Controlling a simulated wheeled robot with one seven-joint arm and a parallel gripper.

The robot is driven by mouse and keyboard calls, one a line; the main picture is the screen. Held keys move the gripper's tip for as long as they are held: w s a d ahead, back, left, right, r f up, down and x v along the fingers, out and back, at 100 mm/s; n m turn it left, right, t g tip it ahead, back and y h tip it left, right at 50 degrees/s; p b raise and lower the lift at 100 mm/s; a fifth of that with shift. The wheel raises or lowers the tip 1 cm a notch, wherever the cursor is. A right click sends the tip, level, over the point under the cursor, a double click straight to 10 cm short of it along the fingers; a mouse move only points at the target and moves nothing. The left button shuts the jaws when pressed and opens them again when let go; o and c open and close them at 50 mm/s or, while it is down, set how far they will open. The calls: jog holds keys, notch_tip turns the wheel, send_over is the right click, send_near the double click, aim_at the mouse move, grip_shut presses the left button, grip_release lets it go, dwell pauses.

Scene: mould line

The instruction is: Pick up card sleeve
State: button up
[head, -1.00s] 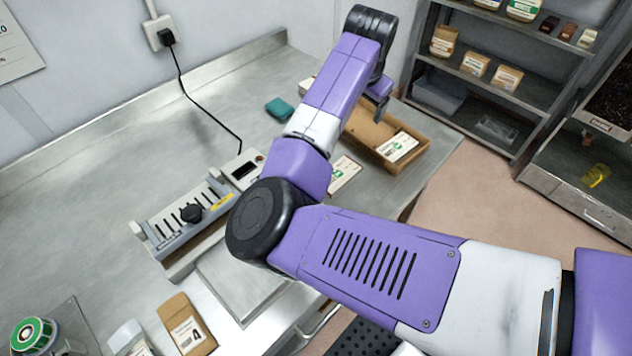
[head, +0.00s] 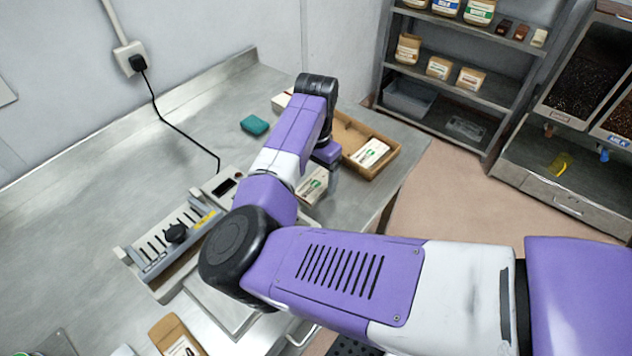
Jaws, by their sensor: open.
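A white card sleeve with a green mark (head: 312,187) lies on the steel worktop, left of the open cardboard tray (head: 392,163). A similar white and green card (head: 371,153) lies inside that tray. My gripper (head: 334,182) points down at the right side of the sleeve on the worktop. It is open, though its fingers are small and partly hidden by my arm. I cannot tell whether they touch the sleeve.
A slotted grey device (head: 170,250) with a black knob stands left of my arm. A teal block (head: 254,125) lies farther back. A brown packet (head: 176,336) lies at the front. Shelves (head: 455,90) with jars and boxes stand beyond the worktop. Bare worktop is at left.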

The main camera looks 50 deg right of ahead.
jog(key=shift+f, duration=0.6)
jog(key=c, duration=1.3)
jog(key=shift+c, duration=0.4)
jog(key=shift+r, duration=0.15)
